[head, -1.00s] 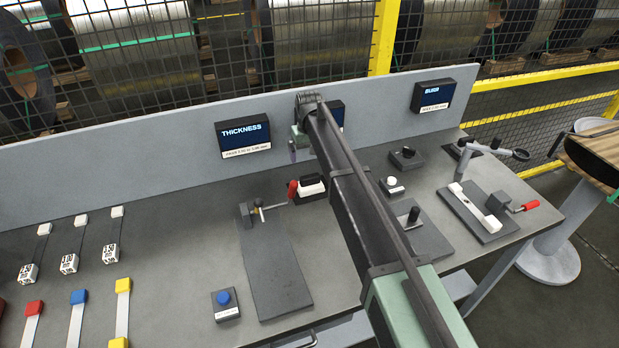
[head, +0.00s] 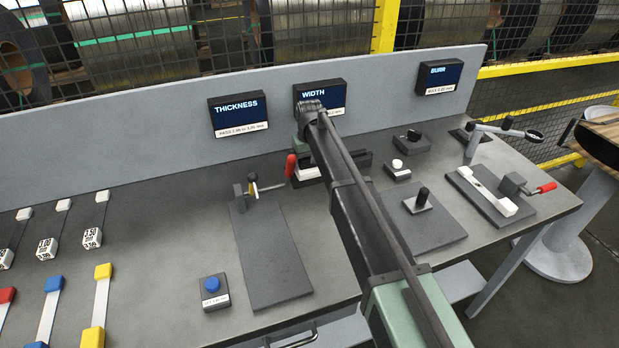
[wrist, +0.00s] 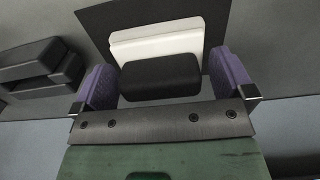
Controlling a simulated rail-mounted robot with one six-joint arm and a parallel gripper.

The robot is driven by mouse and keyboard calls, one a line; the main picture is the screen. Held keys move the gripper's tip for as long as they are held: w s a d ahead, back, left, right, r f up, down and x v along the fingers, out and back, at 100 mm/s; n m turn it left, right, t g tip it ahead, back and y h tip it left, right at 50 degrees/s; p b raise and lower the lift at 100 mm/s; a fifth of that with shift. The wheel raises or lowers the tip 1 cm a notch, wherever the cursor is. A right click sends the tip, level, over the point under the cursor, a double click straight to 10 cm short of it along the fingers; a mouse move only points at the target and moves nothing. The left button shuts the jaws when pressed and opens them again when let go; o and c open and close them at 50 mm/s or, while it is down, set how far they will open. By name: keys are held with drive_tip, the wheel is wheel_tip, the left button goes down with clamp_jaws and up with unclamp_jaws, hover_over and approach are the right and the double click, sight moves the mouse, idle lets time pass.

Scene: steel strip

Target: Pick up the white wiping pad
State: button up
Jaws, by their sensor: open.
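The white wiping pad (wrist: 155,47) has a black block-shaped grip on top and lies on a dark mat (wrist: 97,22) in the wrist view. In the head view the pad (head: 305,173) sits on the bench below the width display, partly hidden by my arm. My gripper (wrist: 163,72) is open. Its two purple fingers stand to the left and right of the black grip, with gaps visible on both sides.
A dark blocky object (wrist: 40,68) lies to the left in the wrist view. The back panel carries the width display (head: 320,97) and the thickness display (head: 239,115). A blue button box (head: 214,290) is nearer the front.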

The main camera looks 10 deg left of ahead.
drive_tip(key=c, duration=0.7)
wheel_tip(320, 180, up, 20)
drive_tip(key=p, duration=2)
